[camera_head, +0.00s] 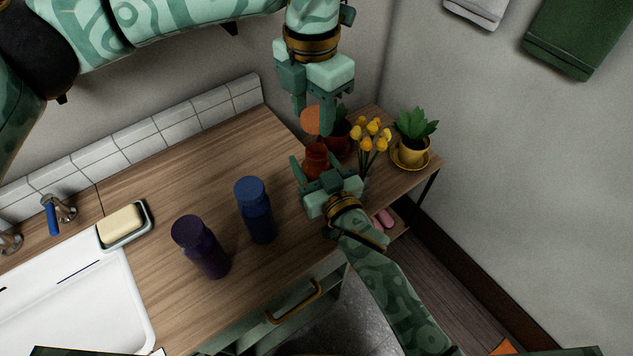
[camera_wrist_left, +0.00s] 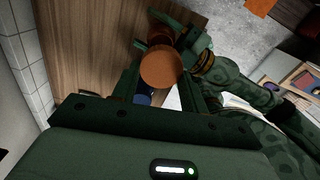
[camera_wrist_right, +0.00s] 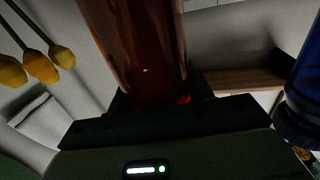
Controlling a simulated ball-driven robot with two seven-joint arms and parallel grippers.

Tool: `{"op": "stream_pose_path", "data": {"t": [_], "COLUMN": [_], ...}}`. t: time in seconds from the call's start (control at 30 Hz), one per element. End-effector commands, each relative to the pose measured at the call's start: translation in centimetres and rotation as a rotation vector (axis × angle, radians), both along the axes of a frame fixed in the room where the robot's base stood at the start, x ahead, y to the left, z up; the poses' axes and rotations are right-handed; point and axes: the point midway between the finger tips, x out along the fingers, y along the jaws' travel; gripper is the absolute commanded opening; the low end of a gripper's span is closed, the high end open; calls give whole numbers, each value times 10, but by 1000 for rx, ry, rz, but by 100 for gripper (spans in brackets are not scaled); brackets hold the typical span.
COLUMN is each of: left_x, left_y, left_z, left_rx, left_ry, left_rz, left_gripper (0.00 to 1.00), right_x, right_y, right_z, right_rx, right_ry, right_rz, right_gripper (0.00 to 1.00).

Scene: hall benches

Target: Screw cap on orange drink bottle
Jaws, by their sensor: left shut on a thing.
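The orange cap (camera_head: 311,120) is a round disc held between the fingers of my left gripper (camera_head: 315,117). It also shows face-on in the left wrist view (camera_wrist_left: 161,67). The open-topped orange drink bottle (camera_head: 316,157) stands upright on the wooden counter, below and apart from the cap. My right gripper (camera_head: 322,177) has its fingers around the bottle from the front. In the right wrist view the reddish, see-through bottle (camera_wrist_right: 140,45) fills the space ahead of the palm. The right fingertips are mostly hidden there, so I cannot tell whether they press on it.
A blue bottle (camera_head: 256,212) and a dark purple bottle (camera_head: 201,248) stand left of my right gripper. Yellow tulips (camera_head: 372,135), a reddish pot (camera_head: 339,140) and a yellow potted plant (camera_head: 411,150) crowd the right. A soap dish (camera_head: 124,222) and sink (camera_head: 75,295) lie left.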

Motion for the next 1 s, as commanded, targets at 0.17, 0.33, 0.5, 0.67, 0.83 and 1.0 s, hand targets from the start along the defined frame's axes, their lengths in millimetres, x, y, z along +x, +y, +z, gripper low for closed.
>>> {"op": "stream_pose_path", "data": {"t": [0.17, 0.33, 0.5, 0.67, 0.83, 1.0], "left_x": [0, 0, 0, 0, 0, 0], "left_y": [0, 0, 0, -1, -1, -1], "left_z": [-17, -41, -50, -50, -49, -51], "left_rx": [1, 1, 1, 1, 1, 0], "left_ry": [1, 1, -1, -1, -1, 0], "left_rz": [0, 0, 0, 0, 0, 0], "left_gripper": [23, 23, 23, 23, 23, 23], "right_x": [0, 0, 0, 0, 0, 0], "right_y": [0, 0, 0, 0, 0, 0], "right_z": [0, 0, 0, 0, 0, 0], "right_rx": [0, 0, 0, -1, -1, -1], "right_ry": [0, 0, 1, 0, 0, 0], "right_rz": [0, 0, 0, 0, 0, 0], "right_gripper": [10, 10, 10, 10, 10, 10]}}
